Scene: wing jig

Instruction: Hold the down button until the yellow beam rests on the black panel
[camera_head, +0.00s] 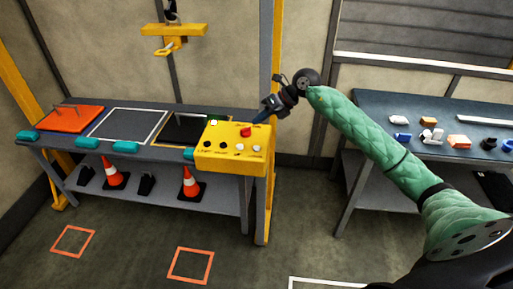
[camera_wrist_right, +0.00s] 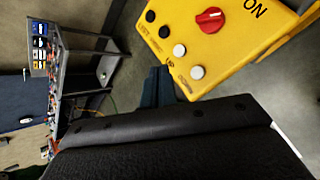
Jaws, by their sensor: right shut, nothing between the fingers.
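The yellow beam (camera_head: 174,30) hangs from a dark hoist in the air above the back of the bench. The black panel (camera_head: 185,128) lies flat on the bench, partly hidden behind the yellow control box (camera_head: 232,160). The box has a red knob (camera_wrist_right: 209,19), two black buttons and two white ones; the lower white button (camera_wrist_right: 197,72) is nearest my fingers. Small labels are hard to read, one looks like "UP". My right gripper (camera_head: 268,112) is shut and empty at the box's back right. In the wrist view its fingertips (camera_wrist_right: 160,72) are beside the buttons, apart from them. My left gripper is out of view.
An orange panel (camera_head: 68,119) and a grey panel (camera_head: 128,124) lie left of the black one. Teal blocks (camera_head: 87,142) sit along the bench's front edge. Cones (camera_head: 190,183) stand on the lower shelf. A second table (camera_head: 430,108) with small parts is at right.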

